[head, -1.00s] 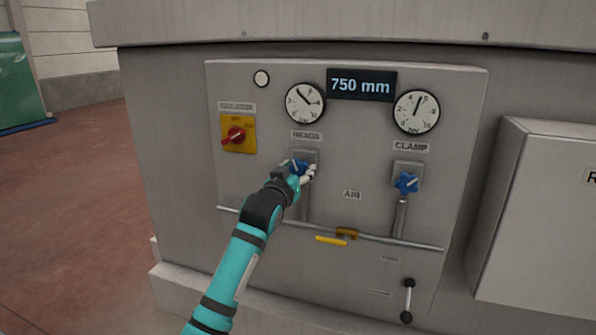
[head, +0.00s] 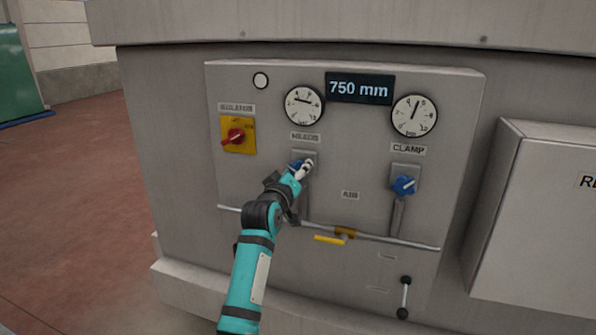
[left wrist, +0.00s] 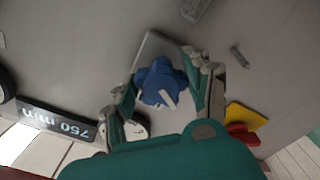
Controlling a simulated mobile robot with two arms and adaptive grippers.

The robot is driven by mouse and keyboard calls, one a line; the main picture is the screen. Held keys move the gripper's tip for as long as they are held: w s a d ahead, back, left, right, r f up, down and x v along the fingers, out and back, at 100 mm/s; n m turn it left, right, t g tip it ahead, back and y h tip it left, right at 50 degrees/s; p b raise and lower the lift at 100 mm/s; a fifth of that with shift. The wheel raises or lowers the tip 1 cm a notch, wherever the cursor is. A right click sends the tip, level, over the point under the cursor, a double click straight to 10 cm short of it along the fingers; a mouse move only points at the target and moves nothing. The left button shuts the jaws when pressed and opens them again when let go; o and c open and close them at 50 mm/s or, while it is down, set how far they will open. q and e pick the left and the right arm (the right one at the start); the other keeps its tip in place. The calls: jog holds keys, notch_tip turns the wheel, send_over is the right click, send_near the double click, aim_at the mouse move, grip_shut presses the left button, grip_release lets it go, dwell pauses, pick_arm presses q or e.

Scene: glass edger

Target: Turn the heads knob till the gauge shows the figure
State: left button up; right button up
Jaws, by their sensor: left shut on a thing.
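The blue heads knob (left wrist: 160,82) shows between the fingers of my left gripper (left wrist: 165,95) in the left wrist view. In the head view the left gripper (head: 301,168) is at this knob, shut on it, and mostly hides it. The heads gauge (head: 304,105) is a round white dial just above, under no cover; its needle lies close to level, and its figures are too small to read surely. In the wrist view my fingers and palm partly hide the heads gauge. My right gripper is not in view.
The clamp gauge (head: 414,116) and blue clamp knob (head: 404,186) are to the right. A red isolator switch (head: 235,136) on a yellow plate is to the left. A yellow lever (head: 330,239) sits on the pipe below. A pale box (head: 540,220) juts out at right.

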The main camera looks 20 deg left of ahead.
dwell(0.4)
pick_arm(q)
jog(key=o, duration=1.2)
jog(key=s, duration=1.2)
jog(key=shift+a, duration=0.2)
